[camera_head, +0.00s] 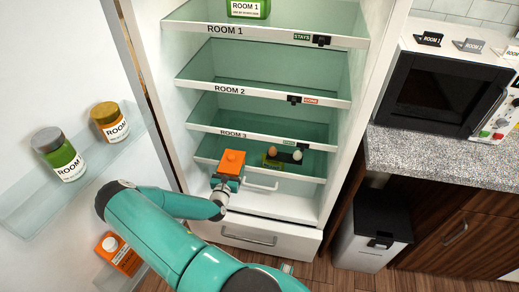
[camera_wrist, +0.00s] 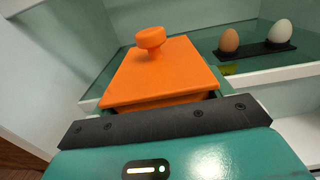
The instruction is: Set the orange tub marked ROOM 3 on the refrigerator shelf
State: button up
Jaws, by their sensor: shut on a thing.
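An orange tub (camera_head: 233,158) with a knob on its lid is held by my gripper (camera_head: 226,183), which is shut on its near side. In the wrist view the tub (camera_wrist: 160,75) fills the middle, just beyond the black jaw bar; no marking on it is readable. It is at the left front of the refrigerator's lowest glass shelf. I cannot tell whether it touches that shelf. The shelf edge marked ROOM 3 (camera_head: 265,141) is just above it, and that shelf looks empty. The edge marked ROOM 2 (camera_head: 270,94) is higher up.
A brown egg (camera_wrist: 229,42) and a white egg (camera_wrist: 281,31) sit on a dark holder right of the tub. A green ROOM 1 tub (camera_head: 248,8) stands on the top shelf. The open door at left holds jars (camera_head: 60,155).

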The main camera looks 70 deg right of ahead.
jog(key=shift+s+d+r, duration=0.2)
jog(key=shift+s, duration=0.3)
jog(key=w+d, duration=0.1)
jog(key=d, duration=0.4)
jog(key=w+d, duration=0.1)
jog(key=d, duration=0.5)
jog(key=w+d, duration=0.1)
jog(key=d, duration=0.5)
jog(key=shift+d+f, duration=0.1)
jog(key=shift+d, duration=0.15)
jog(key=shift+d+f, duration=0.1)
jog(key=shift+f, duration=0.1)
jog(key=shift+w+f, duration=0.1)
jog(key=shift+f, duration=0.45)
jog(key=shift+f, duration=0.2)
jog(key=o, duration=1.4)
jog(key=shift+r, duration=0.15)
jog(key=a, duration=0.4)
jog(key=s+a, duration=0.1)
jog(key=a, duration=0.3)
jog(key=s+a, duration=0.1)
jog(key=a, duration=0.3)
